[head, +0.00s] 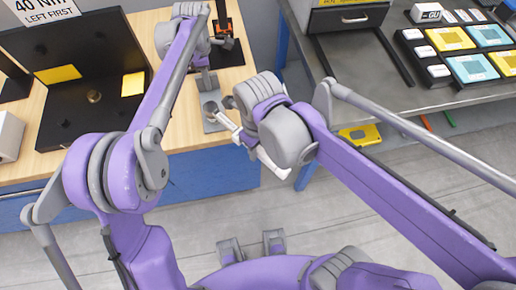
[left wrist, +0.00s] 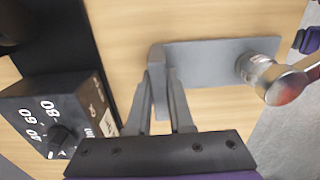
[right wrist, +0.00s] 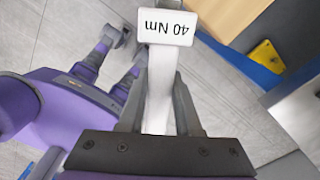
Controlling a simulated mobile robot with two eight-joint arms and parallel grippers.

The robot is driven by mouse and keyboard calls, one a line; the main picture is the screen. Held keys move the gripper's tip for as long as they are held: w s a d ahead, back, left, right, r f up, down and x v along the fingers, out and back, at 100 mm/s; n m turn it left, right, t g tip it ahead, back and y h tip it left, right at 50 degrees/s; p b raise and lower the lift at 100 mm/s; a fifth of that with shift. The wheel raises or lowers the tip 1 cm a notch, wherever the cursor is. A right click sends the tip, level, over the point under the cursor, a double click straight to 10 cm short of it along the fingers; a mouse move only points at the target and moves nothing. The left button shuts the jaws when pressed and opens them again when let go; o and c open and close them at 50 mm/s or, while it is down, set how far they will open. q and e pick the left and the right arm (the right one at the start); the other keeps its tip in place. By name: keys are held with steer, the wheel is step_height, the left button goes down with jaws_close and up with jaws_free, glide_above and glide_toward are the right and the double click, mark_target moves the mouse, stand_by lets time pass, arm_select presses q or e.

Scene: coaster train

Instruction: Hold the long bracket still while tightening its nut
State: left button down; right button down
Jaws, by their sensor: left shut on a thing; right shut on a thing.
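The long bracket, a grey plate (left wrist: 205,62) with an upright tab, lies on the wooden bench; it also shows in the head view (head: 213,125). My left gripper (left wrist: 160,78) is shut on the tab at one end. At the other end, the metal head (left wrist: 262,72) of a torque wrench sits over the nut spot and hides the nut. The wrench's white handle (head: 269,162) slants away from the bracket past the bench edge. My right gripper (right wrist: 160,85) is shut on this handle, whose label (right wrist: 167,27) reads 40 Nm.
A dial box (left wrist: 55,115) stands close to my left gripper. A grey table (head: 440,97) with coloured tiles is at right.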

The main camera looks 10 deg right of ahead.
steer(key=shift+r, duration=1.7)
arm_select(q)
steer(key=c, duration=0.7)
jaws_free()
step_height(320, 180, up, 12)
